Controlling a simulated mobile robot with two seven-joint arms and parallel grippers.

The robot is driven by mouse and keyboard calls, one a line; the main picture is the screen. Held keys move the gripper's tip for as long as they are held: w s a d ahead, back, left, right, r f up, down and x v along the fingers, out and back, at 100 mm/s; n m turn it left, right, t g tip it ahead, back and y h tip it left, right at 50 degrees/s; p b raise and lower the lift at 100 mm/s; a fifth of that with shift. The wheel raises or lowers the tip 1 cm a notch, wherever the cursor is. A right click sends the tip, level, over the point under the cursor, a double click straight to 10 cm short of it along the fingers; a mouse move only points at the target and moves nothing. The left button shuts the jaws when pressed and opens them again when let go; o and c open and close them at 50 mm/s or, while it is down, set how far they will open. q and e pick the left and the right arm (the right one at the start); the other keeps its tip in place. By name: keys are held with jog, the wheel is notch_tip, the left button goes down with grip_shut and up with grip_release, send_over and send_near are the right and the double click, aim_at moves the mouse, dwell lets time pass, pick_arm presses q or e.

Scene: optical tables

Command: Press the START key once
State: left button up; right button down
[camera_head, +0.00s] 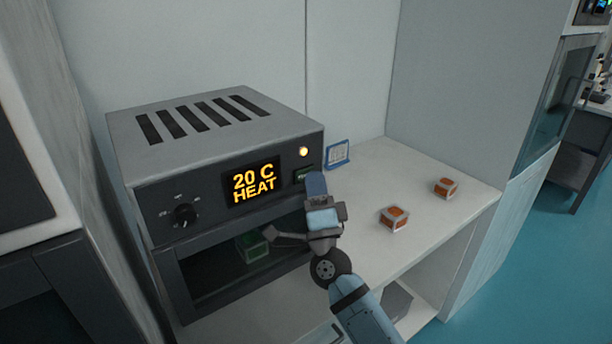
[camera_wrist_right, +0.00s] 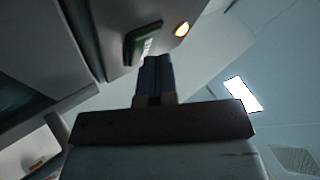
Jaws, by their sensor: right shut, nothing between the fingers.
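The START key (camera_head: 304,173) is a green key on the right of the oven's dark front panel, below a lit amber lamp (camera_head: 303,151). In the right wrist view the green key (camera_wrist_right: 146,42) shows with the glowing lamp (camera_wrist_right: 182,29) beside it. My right gripper (camera_head: 315,178) is shut and empty, its fingertips close to the key's lower right edge. In the right wrist view its fingers (camera_wrist_right: 155,72) point up just below the key; I cannot tell whether they touch. The display (camera_head: 254,183) reads 20 C HEAT. My left gripper is not in view.
The grey oven (camera_head: 215,130) stands on a white bench (camera_head: 440,215). A knob (camera_head: 185,214) is at the panel's left. A green-edged container (camera_head: 252,247) sits inside the chamber. Two orange-topped boxes (camera_head: 394,218) (camera_head: 446,187) and a small blue-framed card (camera_head: 338,154) stand to the right.

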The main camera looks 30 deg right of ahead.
jog(key=shift+s+y, duration=0.1)
jog(key=shift+y, duration=0.2)
jog(key=shift+s, duration=0.7)
jog(key=s, duration=0.3)
jog(key=s+p, duration=0.1)
jog(key=s, duration=0.1)
jog(key=shift+d, duration=0.25)
dwell(0.5)
